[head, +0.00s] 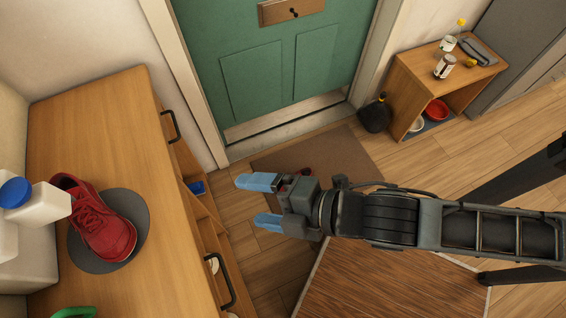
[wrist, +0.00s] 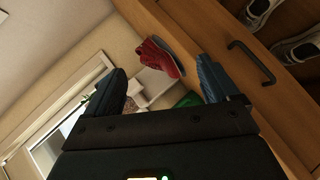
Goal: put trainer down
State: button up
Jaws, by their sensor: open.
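A red trainer (head: 102,224) rests on a round dark grey mat (head: 142,206) on top of the wooden cabinet at left. My gripper (head: 262,202) is open and empty, with blue fingers. It is to the right of the cabinet, apart from the trainer, above the floor. In the wrist view the trainer (wrist: 158,56) shows beyond and between the two blue fingers (wrist: 166,88), with nothing between the jaws.
The wooden cabinet (head: 110,110) has a drawer or door part-open with a black handle (head: 232,285); shoes (wrist: 298,45) show inside. A white bottle with a blue cap (head: 38,203) stands beside the trainer. A green door (head: 270,85), doormat (head: 345,150) and low shelf (head: 400,80) are beyond.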

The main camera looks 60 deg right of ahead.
jog(key=s+d+r+m, duration=0.3)
jog(key=s+m, duration=0.3)
jog(key=shift+s+r+m+t+h, duration=0.2)
jog(key=shift+m+t+h, duration=0.1)
jog(key=shift+m, duration=0.1)
jog(key=shift+o, duration=0.3)
jog(key=s+d+r+m+t+h, duration=0.1)
jog(key=s+d+r+m+h, duration=0.1)
jog(key=s+r+m, duration=0.4)
jog(key=m, duration=0.3)
jog(key=shift+d+r, duration=0.15)
jog(key=shift+r, duration=0.1)
